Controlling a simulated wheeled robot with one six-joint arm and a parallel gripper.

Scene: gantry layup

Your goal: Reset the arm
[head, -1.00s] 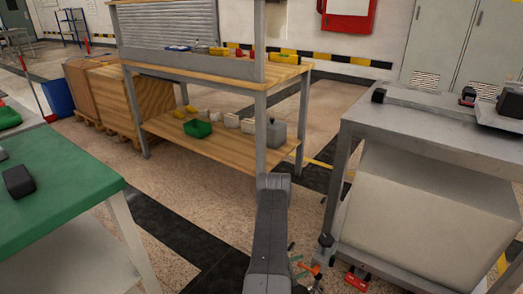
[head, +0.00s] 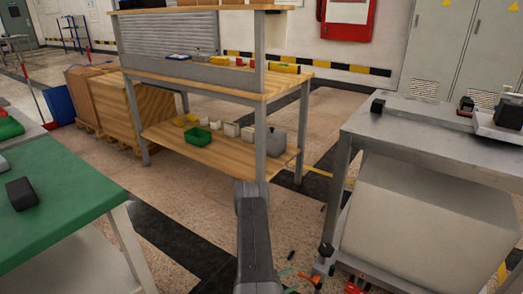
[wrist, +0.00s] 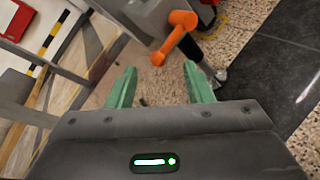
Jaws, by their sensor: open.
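My gripper (wrist: 159,88) shows in the wrist view with its two green fingers spread apart and nothing between them. Beyond the fingers are the speckled floor and an orange lever-like part (wrist: 180,38). In the head view my arm rises from the bottom centre, in front of the workbench.
A grey metal table (head: 432,135) stands close on the right, with a large pale box (head: 425,205) below its top. A green-topped table (head: 75,205) is on the left. A wooden workbench (head: 215,82) with a lower shelf stands ahead. Speckled floor lies open between them.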

